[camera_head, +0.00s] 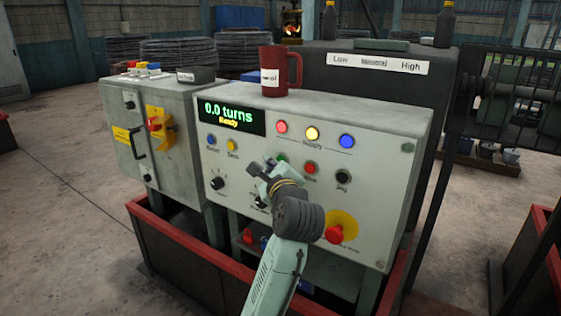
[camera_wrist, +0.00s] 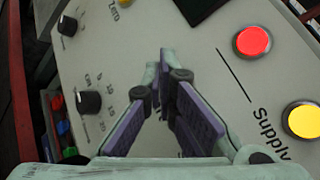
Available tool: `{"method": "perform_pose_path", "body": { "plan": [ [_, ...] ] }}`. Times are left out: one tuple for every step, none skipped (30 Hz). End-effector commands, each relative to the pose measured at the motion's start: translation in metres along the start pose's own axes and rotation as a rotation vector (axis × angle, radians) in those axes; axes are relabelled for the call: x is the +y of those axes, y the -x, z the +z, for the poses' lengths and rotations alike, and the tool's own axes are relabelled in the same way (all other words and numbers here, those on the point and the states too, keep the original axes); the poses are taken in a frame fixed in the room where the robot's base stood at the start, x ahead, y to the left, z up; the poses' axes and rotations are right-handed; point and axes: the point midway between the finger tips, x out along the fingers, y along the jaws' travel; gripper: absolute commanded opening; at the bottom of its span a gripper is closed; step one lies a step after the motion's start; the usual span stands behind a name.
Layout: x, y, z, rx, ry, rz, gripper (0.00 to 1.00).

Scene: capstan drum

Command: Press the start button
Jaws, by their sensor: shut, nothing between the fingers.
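The control panel (camera_head: 370,135) has a display reading "0.0 turns" and "Ready". A green button (camera_head: 282,157), likely the start button, shows just beside my gripper (camera_head: 268,165) and is partly hidden by it; its label is not readable. My gripper is shut and empty in front of the panel, and I cannot tell whether it touches. In the wrist view my gripper (camera_wrist: 164,62) points at the panel face, its fingertips together; the green button is not visible there.
A red button (camera_head: 310,168) and a black one (camera_head: 343,176) sit to the right. Above are red (camera_head: 281,127), yellow (camera_head: 312,133) and blue (camera_head: 347,141) lamps. A red emergency knob (camera_head: 335,234) is below; a red mug (camera_head: 280,70) stands on top.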

Motion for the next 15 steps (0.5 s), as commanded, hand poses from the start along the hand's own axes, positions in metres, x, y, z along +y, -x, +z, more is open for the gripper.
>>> {"method": "perform_pose_path", "body": {
  "plan": [
    [0.0000, 0.0000, 0.0000, 0.000, 0.000, 0.000, 0.00],
    [0.0000, 0.0000, 0.0000, 0.000, 0.000, 0.000, 0.00],
    [0.0000, 0.0000, 0.0000, 0.000, 0.000, 0.000, 0.00],
    [0.0000, 0.0000, 0.0000, 0.000, 0.000, 0.000, 0.00],
    [-0.0002, -0.0001, 0.0000, 0.000, 0.000, 0.000, 0.00],
    [-0.0005, -0.0004, -0.0002, 0.000, 0.000, 0.000, 0.00],
    [-0.0009, -0.0008, -0.0005, 0.000, 0.000, 0.000, 0.00],
    [-0.0015, -0.0014, -0.0008, 0.000, 0.000, 0.000, 0.00],
    [-0.0023, -0.0023, -0.0014, 0.001, -0.001, 0.000, 0.00],
    [-0.0029, -0.0030, -0.0019, 0.001, -0.001, 0.000, 0.00],
    [-0.0035, -0.0039, -0.0025, 0.001, -0.001, 0.000, 0.00],
    [-0.0042, -0.0049, -0.0033, 0.001, -0.001, 0.000, 0.00],
    [-0.0045, -0.0055, -0.0038, 0.001, -0.001, 0.000, 0.00],
    [-0.0048, -0.0059, -0.0041, 0.001, -0.001, 0.000, 0.00],
    [-0.0048, -0.0061, -0.0043, 0.000, -0.001, 0.000, 0.00]
  ]
}}
